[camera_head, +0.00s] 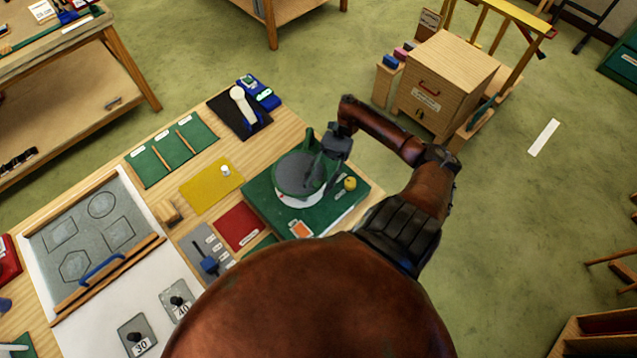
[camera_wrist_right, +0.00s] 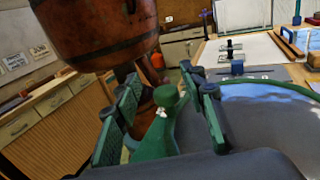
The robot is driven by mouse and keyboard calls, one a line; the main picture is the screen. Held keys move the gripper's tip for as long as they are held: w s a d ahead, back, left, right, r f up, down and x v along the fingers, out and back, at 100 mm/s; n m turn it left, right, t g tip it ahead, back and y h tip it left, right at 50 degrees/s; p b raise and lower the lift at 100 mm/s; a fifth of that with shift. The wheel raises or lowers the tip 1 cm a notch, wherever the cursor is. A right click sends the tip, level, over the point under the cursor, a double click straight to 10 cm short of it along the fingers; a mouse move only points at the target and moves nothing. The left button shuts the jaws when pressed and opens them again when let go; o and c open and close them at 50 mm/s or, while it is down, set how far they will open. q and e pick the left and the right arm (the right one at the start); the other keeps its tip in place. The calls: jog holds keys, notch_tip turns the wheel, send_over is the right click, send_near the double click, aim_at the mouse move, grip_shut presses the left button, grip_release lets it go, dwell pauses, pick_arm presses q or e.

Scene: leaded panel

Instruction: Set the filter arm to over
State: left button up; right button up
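A round grey-and-white device (camera_head: 300,178) with a green rim sits on a green base board (camera_head: 262,205) near the table's right edge. My right gripper (camera_head: 325,152) is over its far right side, fingers pointing at it. In the right wrist view, a green upright piece with a rounded top (camera_wrist_right: 160,125), which looks like the filter arm, stands between the two spread fingers of the right gripper (camera_wrist_right: 168,105). Gaps show on both sides of it. The device's curved top shows at the lower right there. The arm's lower end is hidden. My left gripper is out of view.
A white lever on a black plate (camera_head: 224,110), a yellow mat (camera_head: 205,190) and a blue-handled slider plate (camera_head: 190,243) lie nearby. A wooden cabinet (camera_head: 450,75) stands beyond the table.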

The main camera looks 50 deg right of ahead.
notch_tip(320, 180, up, 9)
jog(key=shift+r, duration=0.1)
jog(key=shift+a, duration=0.1)
dwell(0.7)
